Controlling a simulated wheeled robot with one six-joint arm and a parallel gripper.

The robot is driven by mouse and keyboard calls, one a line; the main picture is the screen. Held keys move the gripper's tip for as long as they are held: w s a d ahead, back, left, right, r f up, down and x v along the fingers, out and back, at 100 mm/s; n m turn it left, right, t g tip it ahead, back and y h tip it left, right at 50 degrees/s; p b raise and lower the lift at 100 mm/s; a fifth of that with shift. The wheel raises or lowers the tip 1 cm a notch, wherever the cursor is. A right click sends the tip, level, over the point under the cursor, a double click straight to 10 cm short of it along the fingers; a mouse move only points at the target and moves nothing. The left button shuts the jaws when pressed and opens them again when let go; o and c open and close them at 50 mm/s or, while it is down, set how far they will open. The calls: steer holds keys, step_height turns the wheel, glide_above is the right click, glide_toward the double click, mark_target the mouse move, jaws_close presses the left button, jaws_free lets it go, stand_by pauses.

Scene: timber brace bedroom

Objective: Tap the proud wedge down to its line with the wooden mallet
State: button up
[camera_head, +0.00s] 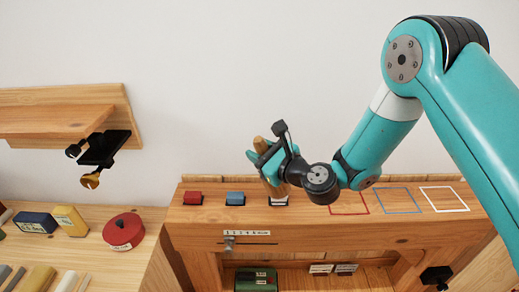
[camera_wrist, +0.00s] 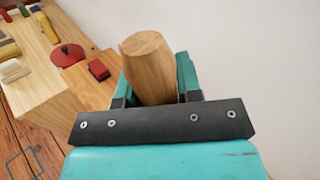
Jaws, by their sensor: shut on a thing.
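My gripper (camera_head: 265,165) is shut on a light-brown wooden piece, which looks like the wooden mallet (camera_head: 271,184). In the wrist view the mallet (camera_wrist: 150,62) stands up between my teal fingers (camera_wrist: 153,88) with its blunt round end showing. In the head view it is slightly tilted, its lower end close above a white block (camera_head: 279,201); I cannot tell whether they touch. A red block (camera_head: 192,198) and a blue block (camera_head: 235,198) sit left of it on the timber beam (camera_head: 300,228). These blocks may be wedges; which one is proud cannot be told.
Red (camera_head: 349,202), blue (camera_head: 397,200) and white (camera_head: 444,199) outlines lie empty on the beam's right. A wall shelf (camera_head: 60,120) with black clamps is at upper left. A green box (camera_head: 256,280) sits below.

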step_height(320, 180, up, 4)
steer(key=p, duration=0.5)
steer(key=shift+r+p, duration=0.25)
steer(key=shift+p, duration=0.15)
steer(key=shift+f+b, duration=0.45)
steer(key=shift+f, duration=0.15)
steer(key=shift+r+p, duration=0.3)
steer(key=shift+p, duration=0.15)
stand_by(0.6)
steer(key=shift+f, duration=0.1)
stand_by(0.3)
